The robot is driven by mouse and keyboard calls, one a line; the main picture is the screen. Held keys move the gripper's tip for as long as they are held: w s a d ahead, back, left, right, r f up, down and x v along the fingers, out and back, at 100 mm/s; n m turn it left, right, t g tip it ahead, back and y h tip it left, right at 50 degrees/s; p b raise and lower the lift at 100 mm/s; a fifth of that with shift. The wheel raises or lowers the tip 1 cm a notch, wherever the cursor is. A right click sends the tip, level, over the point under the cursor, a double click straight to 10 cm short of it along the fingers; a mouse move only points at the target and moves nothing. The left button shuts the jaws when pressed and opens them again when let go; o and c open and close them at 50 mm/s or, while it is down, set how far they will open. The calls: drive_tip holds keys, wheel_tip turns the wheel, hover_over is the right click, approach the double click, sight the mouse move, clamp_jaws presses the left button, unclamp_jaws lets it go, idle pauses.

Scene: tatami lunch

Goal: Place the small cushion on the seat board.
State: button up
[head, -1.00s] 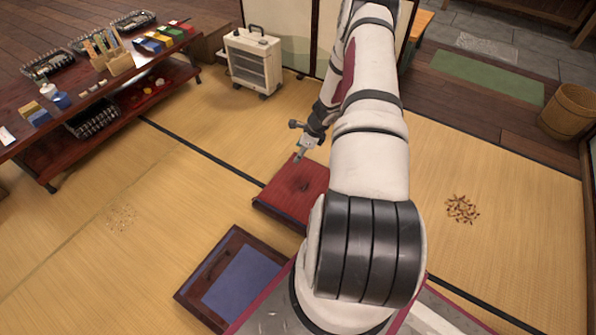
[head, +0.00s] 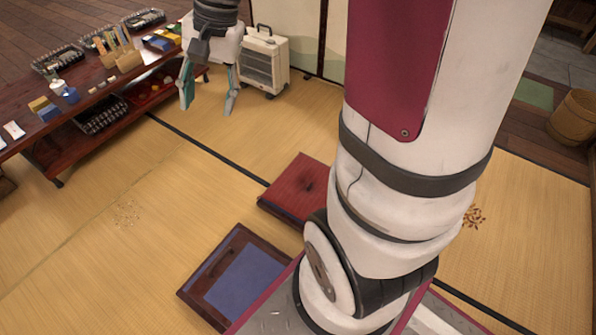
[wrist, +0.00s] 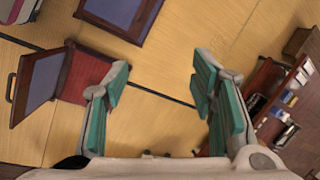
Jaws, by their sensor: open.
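A second dark-framed blue panel (head: 238,282) is nearer my base, and at the top of the wrist view (wrist: 122,10). I cannot make out a separate small cushion for certain. My gripper (head: 208,103) is open and empty, raised above the mat, up and left of the red board; its fingers (wrist: 163,74) are spread apart.
A low dark table (head: 85,90) with trays and small items stands at the left. A white heater (head: 266,62) is behind my gripper. Dry leaves (head: 474,216) and a wooden tub (head: 576,116) are at the right.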

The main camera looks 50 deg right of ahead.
drive_tip(key=s+a+r+n+h, duration=0.1)
drive_tip(key=s+n, duration=0.4)
drive_tip(key=s, duration=0.8)
drive_tip(key=s+a+r+n+g+h, duration=0.1)
drive_tip(key=s+a+r+n+h, duration=0.1)
drive_tip(key=s, duration=1.1)
drive_tip(key=a+r+n, duration=0.1)
drive_tip(key=a+n, duration=0.1)
drive_tip(key=n, duration=0.1)
drive_tip(key=shift+a+r+g, duration=0.15)
drive_tip(key=shift+r+g, duration=0.15)
drive_tip(key=shift+r, duration=0.05)
drive_tip(key=shift+s, duration=0.1)
